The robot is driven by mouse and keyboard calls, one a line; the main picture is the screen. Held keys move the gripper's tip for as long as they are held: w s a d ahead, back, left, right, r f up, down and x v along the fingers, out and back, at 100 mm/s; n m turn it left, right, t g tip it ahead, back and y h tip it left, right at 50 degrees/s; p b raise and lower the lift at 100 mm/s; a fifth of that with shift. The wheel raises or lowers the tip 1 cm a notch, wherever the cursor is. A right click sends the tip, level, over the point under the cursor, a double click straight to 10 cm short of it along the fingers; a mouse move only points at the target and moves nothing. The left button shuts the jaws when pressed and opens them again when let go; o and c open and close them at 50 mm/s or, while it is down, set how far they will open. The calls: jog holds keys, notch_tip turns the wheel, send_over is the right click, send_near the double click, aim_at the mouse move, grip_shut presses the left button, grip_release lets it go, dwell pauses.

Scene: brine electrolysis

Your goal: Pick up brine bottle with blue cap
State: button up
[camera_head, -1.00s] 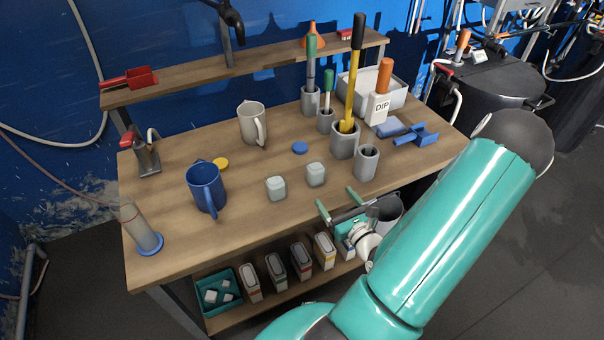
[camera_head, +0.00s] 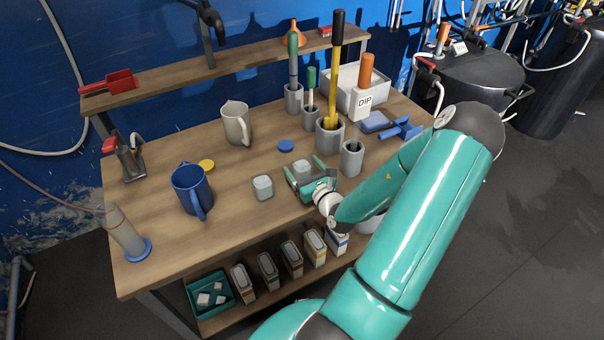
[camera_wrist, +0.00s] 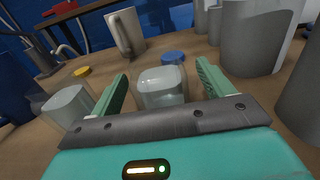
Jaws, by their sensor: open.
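A small whitish bottle (camera_head: 302,167) stands on the workbench, with a flat blue cap (camera_head: 285,146) lying behind it. In the wrist view this bottle (camera_wrist: 161,88) is between the two green fingers of my gripper (camera_wrist: 162,72), and the blue cap (camera_wrist: 173,57) lies just beyond. My gripper (camera_head: 302,166) is open at bench height; finger contact cannot be told. A second similar bottle (camera_head: 263,187) stands to the left and also shows in the wrist view (camera_wrist: 68,107). A yellow cap (camera_head: 206,165) lies farther left. No cap is visible on either bottle.
A blue mug (camera_head: 190,190) and a beige jug (camera_head: 236,124) stand left. Grey holders (camera_head: 352,160) with tools stand close on the right. A white DIP block (camera_head: 364,101) is behind. A lower shelf holds a teal tray (camera_head: 189,292) and several cartons.

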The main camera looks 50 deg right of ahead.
jog(key=shift+w+d, duration=0.1)
jog(key=shift+w, duration=0.3)
jog(key=c, duration=1.2)
jog(key=shift+r, duration=0.1)
